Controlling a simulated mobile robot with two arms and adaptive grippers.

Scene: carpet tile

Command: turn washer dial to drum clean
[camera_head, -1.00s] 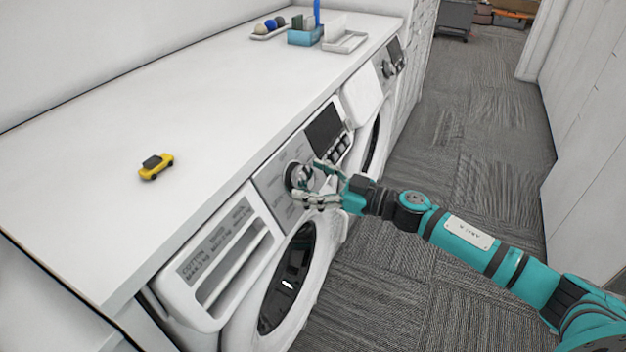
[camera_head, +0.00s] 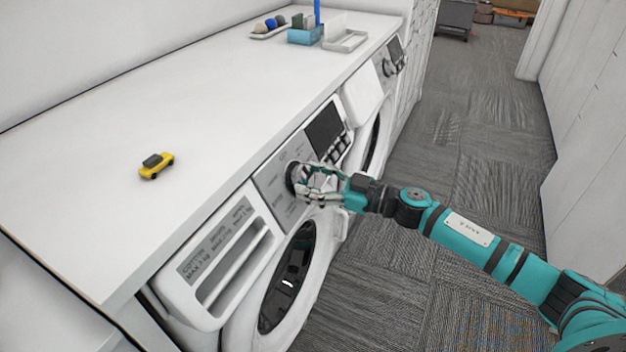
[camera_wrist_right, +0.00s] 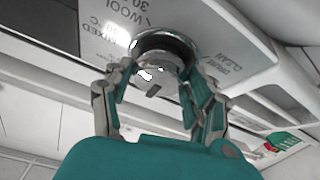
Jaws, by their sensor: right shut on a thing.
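The washer dial (camera_head: 292,178) is a round, dark-ringed knob on the grey control panel of the nearer washer (camera_head: 284,209). My right gripper (camera_head: 308,182) is shut on the dial from the front. In the right wrist view the dial (camera_wrist_right: 160,62) has a shiny rim and sits between the two fingers of the gripper (camera_wrist_right: 152,88). The panel text "DRUM CLEAN" (camera_wrist_right: 222,64) shows right of the dial there, and "WOOL" and "MIXED" show to its left. The exact setting of the dial cannot be read. My left gripper is not in view.
The detergent drawer (camera_head: 222,262) is left of the dial. A second washer (camera_head: 385,85) stands beyond. Carpeted floor is clear at right.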

